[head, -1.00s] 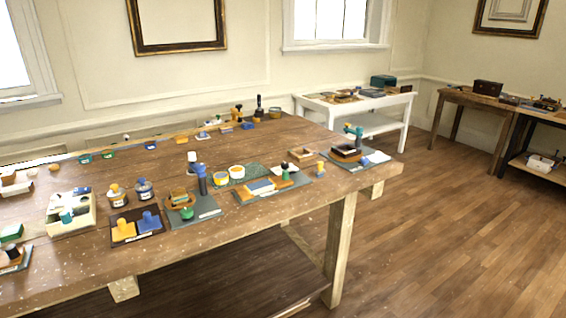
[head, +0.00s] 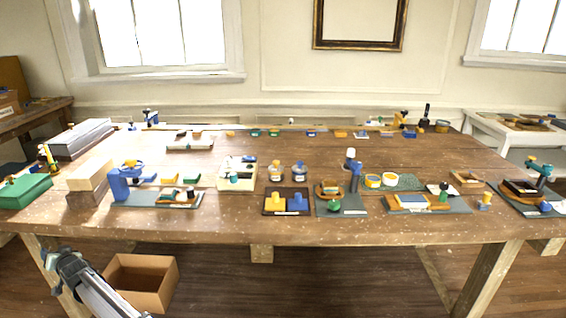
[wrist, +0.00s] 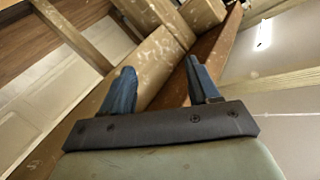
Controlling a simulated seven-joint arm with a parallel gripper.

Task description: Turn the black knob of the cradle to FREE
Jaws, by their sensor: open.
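A small dark knob (head: 193,187) shows on a low fixture at the right of the grey board with the blue post; this may be the cradle's black knob. It is too small to read its setting or any FREE mark, and I cannot tell for sure that this fixture is the cradle. My gripper (head: 66,258) is at the lower left in the head view, in front of the table's front edge and well away from the knob. In the wrist view my gripper (wrist: 162,82) has its two blue fingers apart, with nothing between them.
The long wooden table (head: 235,222) carries several boards, jars and small fixtures. A green box (head: 25,191) and a wooden block (head: 90,176) stand at its left. An open cardboard box (head: 140,282) is on the floor beside my arm.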

